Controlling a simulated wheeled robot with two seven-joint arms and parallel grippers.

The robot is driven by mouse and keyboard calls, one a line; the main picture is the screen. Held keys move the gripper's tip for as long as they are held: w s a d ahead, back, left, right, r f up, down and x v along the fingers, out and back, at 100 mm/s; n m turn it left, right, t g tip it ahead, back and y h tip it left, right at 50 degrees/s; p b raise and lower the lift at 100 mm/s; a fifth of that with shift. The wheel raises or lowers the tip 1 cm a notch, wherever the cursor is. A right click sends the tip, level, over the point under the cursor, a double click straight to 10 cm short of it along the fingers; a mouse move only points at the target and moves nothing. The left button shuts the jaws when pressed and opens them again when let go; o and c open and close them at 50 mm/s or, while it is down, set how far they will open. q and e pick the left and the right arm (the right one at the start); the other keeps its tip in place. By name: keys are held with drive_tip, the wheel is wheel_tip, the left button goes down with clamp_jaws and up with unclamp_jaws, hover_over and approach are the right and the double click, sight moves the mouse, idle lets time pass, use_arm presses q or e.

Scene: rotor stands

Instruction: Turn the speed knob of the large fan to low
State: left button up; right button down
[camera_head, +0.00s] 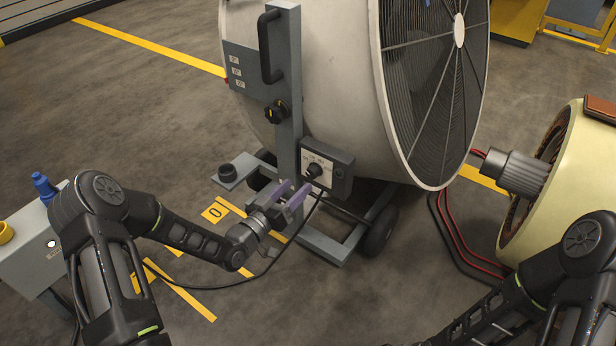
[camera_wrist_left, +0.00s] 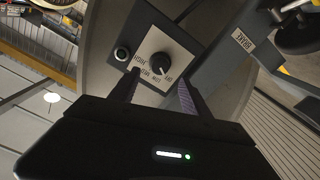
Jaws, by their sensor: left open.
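The large fan (camera_head: 335,80) is a pale drum with a dark grille on a grey wheeled frame. Its grey control box (camera_head: 338,182) sits low on the frame, with a black speed knob (camera_head: 314,169) on a white label plate. In the left wrist view the black knob (camera_wrist_left: 161,64) is near the middle, with printed words below it; its setting is hard to read. My left gripper (camera_head: 291,194), with purple-faced fingers, is open and empty just in front of the box. In the wrist view its fingers (camera_wrist_left: 158,88) stand apart, short of the knob. My right gripper is out of view.
Another black knob (camera_head: 276,112) with a yellow mark is on the upright post (camera_head: 288,65). A cable hangs below the box. A cream rotor housing (camera_head: 545,225) stands right; a grey button box (camera_head: 35,250) stands left.

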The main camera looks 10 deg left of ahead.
sight(310, 174)
use_arm(q)
drive_tip(key=b+x, duration=0.1)
drive_tip(key=x, duration=0.5)
drive_tip(key=shift+w+d, duration=0.1)
drive_tip(key=shift+w, duration=0.05)
clamp_jaws()
idle(0.4)
